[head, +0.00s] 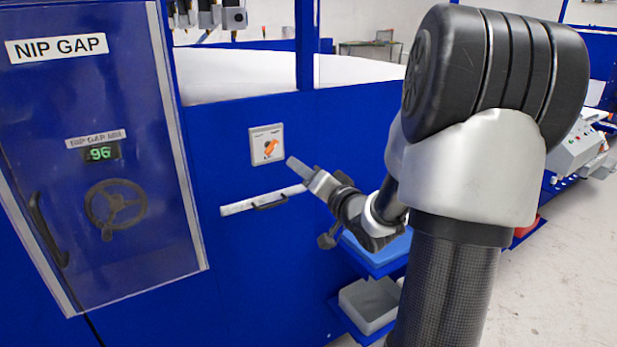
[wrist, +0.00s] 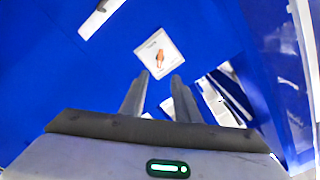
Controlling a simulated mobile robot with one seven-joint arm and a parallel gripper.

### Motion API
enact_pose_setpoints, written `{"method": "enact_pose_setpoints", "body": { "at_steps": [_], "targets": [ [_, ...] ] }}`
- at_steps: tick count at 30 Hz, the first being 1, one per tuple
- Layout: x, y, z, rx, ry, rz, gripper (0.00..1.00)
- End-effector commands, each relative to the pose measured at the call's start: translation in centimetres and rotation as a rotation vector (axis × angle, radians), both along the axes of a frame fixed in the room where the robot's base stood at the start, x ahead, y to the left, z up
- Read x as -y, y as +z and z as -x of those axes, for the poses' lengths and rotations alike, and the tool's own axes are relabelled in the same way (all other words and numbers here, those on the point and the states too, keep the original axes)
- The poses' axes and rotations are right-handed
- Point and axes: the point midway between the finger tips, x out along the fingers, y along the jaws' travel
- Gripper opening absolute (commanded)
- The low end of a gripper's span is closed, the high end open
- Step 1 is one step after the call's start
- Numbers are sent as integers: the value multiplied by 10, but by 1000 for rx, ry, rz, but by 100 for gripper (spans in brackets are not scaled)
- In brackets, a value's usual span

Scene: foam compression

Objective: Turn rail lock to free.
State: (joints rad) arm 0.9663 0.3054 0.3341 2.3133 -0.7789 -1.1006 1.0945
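The rail lock is an orange knob (head: 271,148) on a pale square plate (head: 259,133) on the blue machine front. It points diagonally in the head view; its plate's lettering is too small to read. The knob also shows in the wrist view (wrist: 160,57), ahead of the fingertips. My gripper (head: 291,162) is just to the right of and slightly below the plate in the head view, apart from the knob. In the wrist view, my two fingers (wrist: 160,80) stand apart with nothing between them.
Below the plate is a pale strip with a dark handle (head: 270,202). To the left is a clear door marked NIP GAP (head: 150,255), with a handwheel (head: 115,206) and a display (head: 101,152) reading 96. A blue tray (head: 378,262) and a grey bin (head: 369,304) sit low beneath my arm.

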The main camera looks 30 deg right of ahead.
Motion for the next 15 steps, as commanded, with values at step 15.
{"method": "enact_pose_setpoints", "body": {
  "at_steps": [15],
  "targets": [
    [1, 0, 26, 0, 0, 0, 29]
  ]
}}
